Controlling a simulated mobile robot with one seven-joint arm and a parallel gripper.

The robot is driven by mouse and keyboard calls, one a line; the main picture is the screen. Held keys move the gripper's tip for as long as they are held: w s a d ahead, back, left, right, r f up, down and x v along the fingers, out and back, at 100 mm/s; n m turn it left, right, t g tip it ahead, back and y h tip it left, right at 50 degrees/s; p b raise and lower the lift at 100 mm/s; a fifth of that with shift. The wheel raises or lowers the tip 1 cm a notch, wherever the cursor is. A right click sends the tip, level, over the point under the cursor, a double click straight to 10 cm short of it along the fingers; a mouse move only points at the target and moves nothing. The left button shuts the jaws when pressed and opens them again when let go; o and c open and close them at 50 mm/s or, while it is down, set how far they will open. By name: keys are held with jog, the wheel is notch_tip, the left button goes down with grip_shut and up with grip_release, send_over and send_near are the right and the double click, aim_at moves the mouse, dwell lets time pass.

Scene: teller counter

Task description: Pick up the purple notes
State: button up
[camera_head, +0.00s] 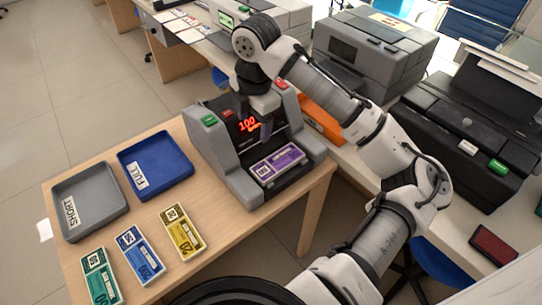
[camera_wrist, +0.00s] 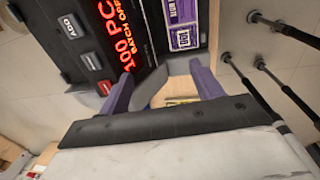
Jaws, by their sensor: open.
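The purple notes (camera_head: 277,163) lie as a banded bundle in the front tray of a grey note-counting machine (camera_head: 225,170). They also show at the top of the wrist view (camera_wrist: 183,38), partly cut off by the frame edge. My gripper (camera_head: 265,130) is above and behind the bundle, close to the machine's display, and apart from the notes. In the wrist view its two purple fingers (camera_wrist: 163,78) are spread with nothing held between them.
The machine's display (camera_wrist: 120,45) glows red. A grey SHORT tray (camera_head: 122,200) and blue FULL tray (camera_head: 188,170) stand left on the wooden table. Green (camera_head: 100,277), blue (camera_head: 139,255) and yellow (camera_head: 183,232) bundles lie in front. Printers (camera_head: 375,50) stand behind my arm.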

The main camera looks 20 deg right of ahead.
jog(key=s+d+f+g, duration=0.1)
jog(key=s+d, duration=0.1)
jog(key=d, duration=0.2)
jog(key=p, duration=0.1)
send_over(271, 166)
jog(key=shift+h, duration=0.3)
jog(key=f, duration=0.7)
jog(key=shift+w+d, duration=0.1)
jog(key=shift+w, duration=0.1)
jog(key=shift+s+f+p, duration=0.15)
jog(key=shift+f+p, duration=0.7)
jog(key=shift+f, duration=2.15)
jog(key=shift+c, duration=0.4)
jog(key=c, duration=0.8)
jog(key=shift+r, duration=0.1)
